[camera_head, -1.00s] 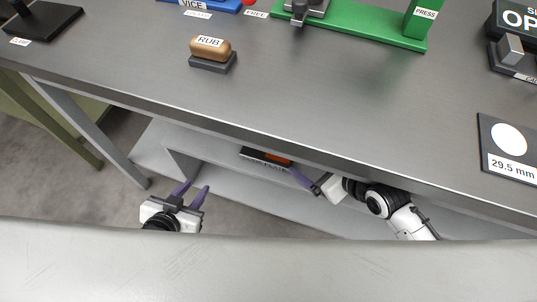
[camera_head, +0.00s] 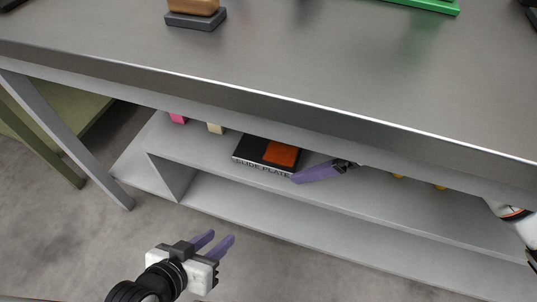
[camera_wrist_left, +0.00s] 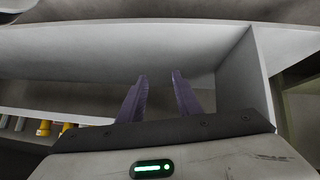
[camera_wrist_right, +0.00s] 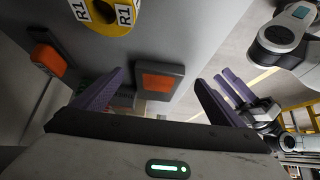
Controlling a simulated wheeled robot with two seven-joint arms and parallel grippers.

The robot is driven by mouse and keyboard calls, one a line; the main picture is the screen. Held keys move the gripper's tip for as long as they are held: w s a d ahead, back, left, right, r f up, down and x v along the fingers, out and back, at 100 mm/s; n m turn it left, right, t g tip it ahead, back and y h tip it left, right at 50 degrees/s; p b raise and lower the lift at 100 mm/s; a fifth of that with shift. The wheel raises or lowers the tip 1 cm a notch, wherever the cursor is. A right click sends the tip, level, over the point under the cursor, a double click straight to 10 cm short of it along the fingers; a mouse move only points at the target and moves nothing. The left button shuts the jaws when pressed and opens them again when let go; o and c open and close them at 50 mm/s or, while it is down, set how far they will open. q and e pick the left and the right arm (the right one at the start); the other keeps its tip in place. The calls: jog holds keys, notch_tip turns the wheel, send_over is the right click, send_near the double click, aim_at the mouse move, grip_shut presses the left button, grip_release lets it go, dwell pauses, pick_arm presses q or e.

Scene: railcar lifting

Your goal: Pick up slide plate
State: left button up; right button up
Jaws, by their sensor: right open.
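The slide plate (camera_head: 281,154) is an orange-brown flat piece lying on a black base lettered SLIDE PLATE (camera_head: 250,161). Both are on the shelf under the workbench in the head view. In the right wrist view an orange rectangle (camera_wrist_right: 159,82) on a dark grey base shows ahead, between the finger directions. My right gripper (camera_head: 296,178) is at the shelf, just right of the base; its open fingers also show in the right wrist view (camera_wrist_right: 158,88). It holds nothing. My left gripper (camera_head: 220,240) is open and empty in front of the lower shelf, also open in its wrist view (camera_wrist_left: 160,74).
The workbench top (camera_head: 330,60) overhangs the shelf (camera_head: 215,152). A pink item (camera_head: 178,118) and a cream item (camera_head: 215,128) stand left of the base. Small yellow items (camera_head: 439,187) are to the right. A yellow R1 ring (camera_wrist_right: 108,14) shows in the right wrist view.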

aim_at(269, 150)
jog(key=a, duration=0.1)
jog(key=w+a, duration=0.1)
jog(key=a, duration=0.1)
jog(key=shift+a+b, duration=0.25)
jog(key=shift+b, duration=0.05)
jog(key=a, duration=0.1)
jog(key=w+a+f+b, duration=0.1)
jog(key=a+f, duration=0.1)
jog(key=a, duration=0.1)
jog(key=shift+w+b, duration=0.25)
jog(key=shift+b, duration=0.1)
jog(key=shift+w+a+f, duration=0.1)
jog(key=shift+a+f, duration=0.1)
jog(key=shift+a, duration=0.1)
jog(key=c, duration=1.4)
